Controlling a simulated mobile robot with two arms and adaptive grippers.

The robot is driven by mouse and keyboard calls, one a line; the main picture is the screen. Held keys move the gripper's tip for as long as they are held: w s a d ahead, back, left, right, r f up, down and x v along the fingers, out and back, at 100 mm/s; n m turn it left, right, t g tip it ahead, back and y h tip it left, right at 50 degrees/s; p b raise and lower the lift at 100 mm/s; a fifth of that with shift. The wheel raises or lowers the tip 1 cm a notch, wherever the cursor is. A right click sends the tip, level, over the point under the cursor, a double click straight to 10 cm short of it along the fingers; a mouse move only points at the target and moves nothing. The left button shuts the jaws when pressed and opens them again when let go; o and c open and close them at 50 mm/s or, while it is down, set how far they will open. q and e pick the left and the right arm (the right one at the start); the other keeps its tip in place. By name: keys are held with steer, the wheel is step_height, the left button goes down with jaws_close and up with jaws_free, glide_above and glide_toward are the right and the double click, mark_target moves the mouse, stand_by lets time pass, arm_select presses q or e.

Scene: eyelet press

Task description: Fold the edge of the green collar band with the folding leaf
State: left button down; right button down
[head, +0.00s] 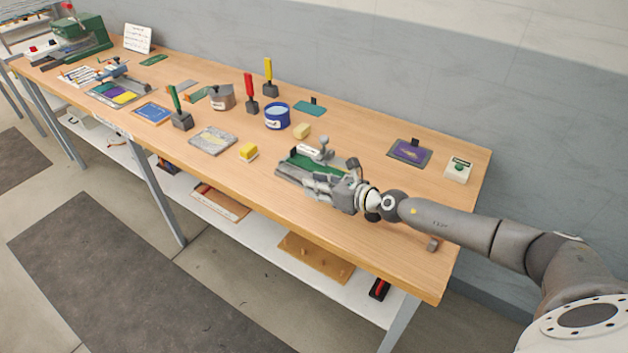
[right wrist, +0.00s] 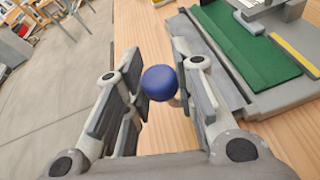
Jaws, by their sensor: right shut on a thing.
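The green collar band (head: 303,162) lies flat on a grey folding device (head: 283,171) near the table's front edge. In the right wrist view the band (right wrist: 243,52) is at upper right, beside a grey strip (right wrist: 204,60) that may be the folding leaf. My right gripper (head: 318,184) is at the device's front side. In its wrist view, my right gripper (right wrist: 160,80) is shut on a round blue knob (right wrist: 159,83). What the knob is joined to is mostly hidden. My left gripper is not in view.
A blue tub (head: 277,117) stands behind.

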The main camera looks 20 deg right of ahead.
steer(key=shift+s+a+f+n, duration=0.2)
steer(key=shift+a+f+n, duration=0.1)
steer(key=shift+f, duration=0.15)
steer(key=shift+f+p, duration=0.1)
steer(key=shift+p, duration=0.2)
steer(key=c, duration=1.5)
jaws_free()
steer(key=shift+c, duration=0.2)
steer(key=shift+o, duration=0.4)
